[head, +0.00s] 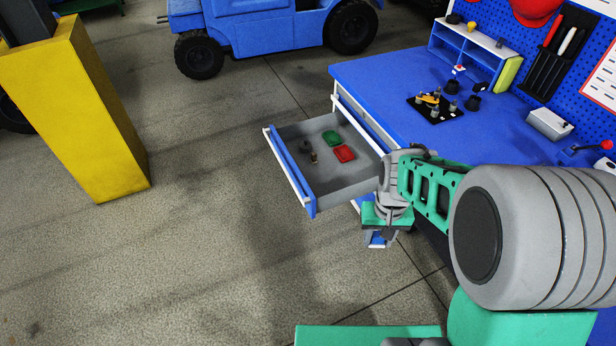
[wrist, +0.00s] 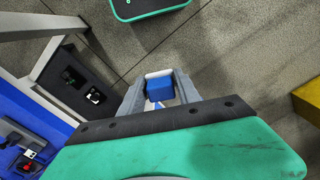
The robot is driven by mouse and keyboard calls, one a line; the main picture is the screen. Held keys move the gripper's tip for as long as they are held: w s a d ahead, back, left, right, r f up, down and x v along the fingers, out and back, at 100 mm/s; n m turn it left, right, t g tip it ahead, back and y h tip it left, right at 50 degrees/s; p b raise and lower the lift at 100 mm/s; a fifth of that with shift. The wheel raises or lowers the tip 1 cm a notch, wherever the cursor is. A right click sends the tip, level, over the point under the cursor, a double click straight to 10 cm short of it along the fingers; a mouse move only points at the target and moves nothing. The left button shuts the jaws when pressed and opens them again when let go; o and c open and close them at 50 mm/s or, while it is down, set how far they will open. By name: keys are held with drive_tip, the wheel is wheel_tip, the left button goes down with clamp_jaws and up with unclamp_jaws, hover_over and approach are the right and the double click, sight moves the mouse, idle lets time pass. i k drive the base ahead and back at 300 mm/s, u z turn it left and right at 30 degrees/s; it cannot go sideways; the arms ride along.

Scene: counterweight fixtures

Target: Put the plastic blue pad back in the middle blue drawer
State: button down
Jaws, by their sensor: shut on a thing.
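My gripper (head: 378,240) points down just to the right of and nearer than the open blue-fronted drawer, outside it. It is shut on the blue pad (wrist: 159,89), which shows as a small blue block between the fingers in the wrist view. In the head view the pad is mostly hidden by the gripper. The open drawer (head: 292,172) sticks out from the blue workbench (head: 400,88). Inside it lie a green pad (head: 332,138), a red pad (head: 344,153) and small dark parts (head: 306,147). I cannot tell its level in the stack for sure.
The bench top carries a black tray of parts (head: 435,108) and a blue shelf unit (head: 470,52). A yellow post (head: 80,110) stands at the left. A blue vehicle (head: 265,25) is at the back. The floor left of the drawer is clear.

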sight(322, 175)
drive_tip(key=u, duration=0.65)
drive_tip(key=i, duration=0.8)
drive_tip(key=u, duration=0.85)
drive_tip(key=i, duration=1.15)
drive_tip(key=z, duration=0.75)
drive_tip(key=i, duration=0.85)
drive_tip(key=z, duration=0.65)
